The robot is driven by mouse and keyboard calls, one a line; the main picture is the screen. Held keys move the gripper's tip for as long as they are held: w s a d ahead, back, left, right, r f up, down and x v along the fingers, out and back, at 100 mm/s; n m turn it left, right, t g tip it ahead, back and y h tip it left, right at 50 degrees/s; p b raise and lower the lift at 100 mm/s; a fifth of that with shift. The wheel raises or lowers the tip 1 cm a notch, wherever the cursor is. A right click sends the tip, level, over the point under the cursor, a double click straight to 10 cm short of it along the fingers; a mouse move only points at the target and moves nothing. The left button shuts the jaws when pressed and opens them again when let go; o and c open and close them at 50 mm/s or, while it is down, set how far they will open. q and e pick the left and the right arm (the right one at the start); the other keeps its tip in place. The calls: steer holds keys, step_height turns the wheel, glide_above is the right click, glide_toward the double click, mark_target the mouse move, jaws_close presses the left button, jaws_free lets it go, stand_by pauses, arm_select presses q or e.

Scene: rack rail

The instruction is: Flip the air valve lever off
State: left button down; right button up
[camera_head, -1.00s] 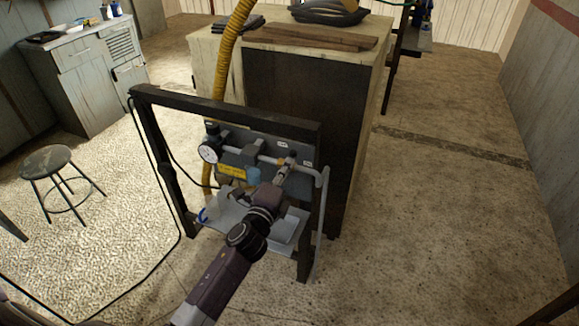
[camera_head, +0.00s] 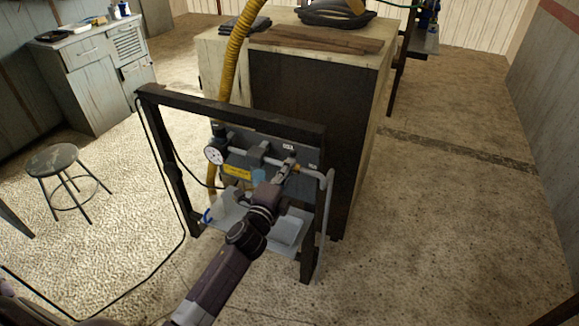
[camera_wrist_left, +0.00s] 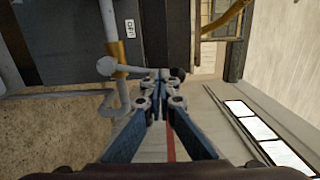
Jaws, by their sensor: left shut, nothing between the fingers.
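The air valve sits on the pipe at the right of the grey panel (camera_head: 245,158) in the head view. In the left wrist view it shows as a brass body (camera_wrist_left: 116,52) on a grey pipe, with a grey lever (camera_wrist_left: 132,69) reaching right to a dark end. My left gripper (camera_head: 287,167) is at the valve, partly covering it. In the wrist view its shut fingertips (camera_wrist_left: 159,76) are right at the lever's dark end, with nothing between them. Whether they touch it I cannot tell. A small "OFF" label (camera_wrist_left: 130,28) is on the panel. My right gripper is out of view.
A dark frame (camera_head: 235,108) surrounds the panel, with a pressure gauge (camera_head: 214,155) at left and a bent grey pipe (camera_head: 326,220) at right. A large cabinet (camera_head: 305,110) stands close behind. A stool (camera_head: 53,160) is at left. The floor at right is clear.

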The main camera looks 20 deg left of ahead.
arm_select(q)
steer(key=shift+a+n, duration=0.3)
steer(key=shift+n, duration=0.1)
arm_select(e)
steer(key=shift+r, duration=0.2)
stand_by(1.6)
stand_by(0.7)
